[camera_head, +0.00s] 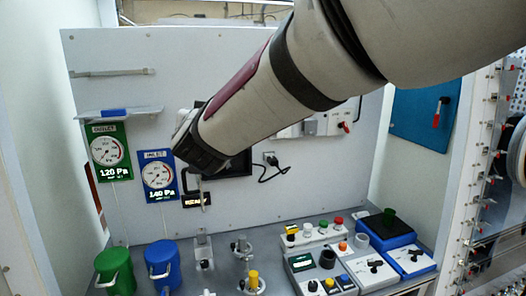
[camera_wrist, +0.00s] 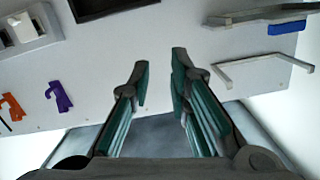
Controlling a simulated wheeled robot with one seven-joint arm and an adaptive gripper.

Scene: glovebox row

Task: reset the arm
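My arm (camera_head: 270,85) reaches in from the upper right of the head view, and its wrist end hangs in front of the white back panel (camera_head: 230,70). My gripper (camera_wrist: 160,78) shows in the wrist view with its two dark fingers and green inner pads apart. Nothing is between the fingers. The fingers point toward the pale panel (camera_wrist: 120,60) and I see no contact with it. In the head view I cannot make out the fingers clearly.
Below stand a green canister (camera_head: 115,272), a blue canister (camera_head: 162,264) and several bench devices, including a blue box (camera_head: 385,230). A green gauge (camera_head: 108,150) and a blue gauge (camera_head: 158,174) hang left of my wrist. A shelf (camera_head: 118,112) juts out above them.

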